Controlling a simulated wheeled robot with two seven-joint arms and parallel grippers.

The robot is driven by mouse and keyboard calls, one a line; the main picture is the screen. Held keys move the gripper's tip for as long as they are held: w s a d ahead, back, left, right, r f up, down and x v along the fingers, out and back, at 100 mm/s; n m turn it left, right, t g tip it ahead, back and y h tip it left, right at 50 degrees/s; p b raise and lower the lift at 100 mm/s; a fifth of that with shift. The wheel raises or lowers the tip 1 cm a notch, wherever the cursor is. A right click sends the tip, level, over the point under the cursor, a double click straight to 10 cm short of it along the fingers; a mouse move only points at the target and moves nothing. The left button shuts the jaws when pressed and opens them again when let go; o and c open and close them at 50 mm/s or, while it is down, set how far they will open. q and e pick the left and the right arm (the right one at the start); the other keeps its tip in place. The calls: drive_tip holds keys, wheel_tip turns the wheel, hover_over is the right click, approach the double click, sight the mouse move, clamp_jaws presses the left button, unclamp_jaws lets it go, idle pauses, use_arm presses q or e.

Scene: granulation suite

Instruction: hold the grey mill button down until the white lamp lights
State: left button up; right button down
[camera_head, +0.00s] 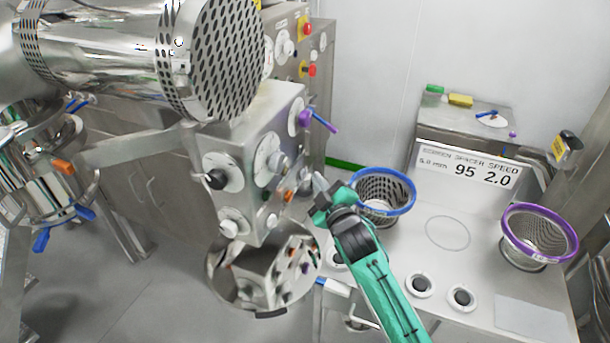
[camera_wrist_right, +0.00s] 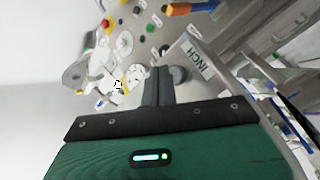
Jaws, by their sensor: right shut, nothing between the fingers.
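My right gripper (camera_head: 320,184) is shut and empty, its fingertips close to the right-hand face of the steel control box (camera_head: 272,135). In the right wrist view, the shut fingers (camera_wrist_right: 158,78) point at the panel. A round grey button (camera_wrist_right: 179,74) shows just right of the fingertips, next to a plate marked INCH. I cannot tell whether the fingers touch it. I cannot make out which fitting is the white lamp, or whether any lamp is lit. My left gripper is not in view.
A round mirror (camera_head: 222,275) below the box reflects its controls. A blue-rimmed basket (camera_head: 408,201) stands just right of my right gripper, and a purple-rimmed basket (camera_head: 540,222) farther right on the steel bench. A large perforated steel drum (camera_head: 225,55) overhangs the box.

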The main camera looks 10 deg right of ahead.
drive_tip(key=shift+w+a, duration=0.1)
drive_tip(key=shift+a, duration=0.05)
drive_tip(key=shift+w+a, duration=0.15)
drive_tip(key=shift+a, duration=0.05)
drive_tip(key=shift+w+a, duration=0.25)
drive_tip(key=shift+a, duration=0.15)
idle(2.7)
idle(1.2)
drive_tip(key=shift+s+d+p, duration=0.5)
drive_tip(key=shift+d, duration=0.25)
drive_tip(key=s+d+p, duration=0.1)
drive_tip(key=d, duration=0.1)
drive_tip(key=s+d, duration=0.1)
drive_tip(key=d, duration=0.1)
drive_tip(key=shift+s+p, duration=0.4)
